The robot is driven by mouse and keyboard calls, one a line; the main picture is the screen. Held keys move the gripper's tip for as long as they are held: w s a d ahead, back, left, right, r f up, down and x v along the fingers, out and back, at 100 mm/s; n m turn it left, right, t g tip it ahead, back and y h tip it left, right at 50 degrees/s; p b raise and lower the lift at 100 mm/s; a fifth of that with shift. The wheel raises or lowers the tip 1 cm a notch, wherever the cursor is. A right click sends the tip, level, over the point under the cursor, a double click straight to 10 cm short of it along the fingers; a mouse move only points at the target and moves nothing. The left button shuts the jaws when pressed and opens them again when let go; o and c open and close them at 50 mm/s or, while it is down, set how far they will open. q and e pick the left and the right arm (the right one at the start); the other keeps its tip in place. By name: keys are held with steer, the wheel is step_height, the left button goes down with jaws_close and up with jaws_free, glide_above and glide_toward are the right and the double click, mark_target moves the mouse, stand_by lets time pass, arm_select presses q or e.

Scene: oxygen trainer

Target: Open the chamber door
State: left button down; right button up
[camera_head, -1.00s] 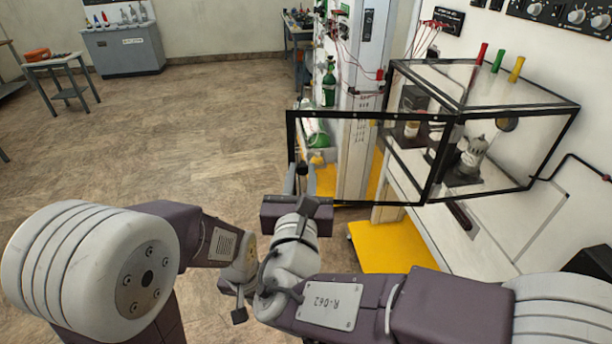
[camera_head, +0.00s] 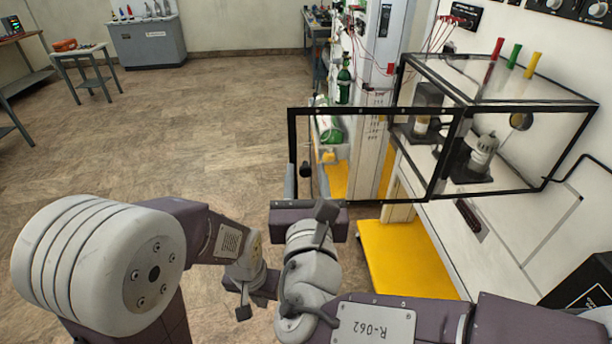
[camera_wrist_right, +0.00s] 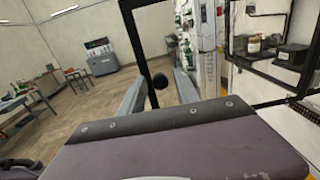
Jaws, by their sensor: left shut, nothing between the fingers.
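The chamber (camera_head: 531,104) is a clear box with black edges at the right of the head view. Its black-framed clear door (camera_head: 370,110) stands swung out to the left from the chamber's near edge. A round black knob (camera_head: 306,171) sits by the door's free edge; it also shows in the right wrist view (camera_wrist_right: 160,81). My right gripper (camera_head: 304,184) is open, its fingers (camera_wrist_right: 158,96) on either side of the knob with visible gaps. My left gripper (camera_head: 246,297) is shut and empty, low and left of the right wrist; its fingertips are hard to make out.
A yellow platform (camera_head: 405,255) lies below the door. Red, green and yellow tubes (camera_head: 515,57) stand at the chamber's top.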

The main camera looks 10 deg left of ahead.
steer(key=shift+s, duration=0.1)
steer(key=v, duration=0.9)
steer(key=shift+b, duration=0.35)
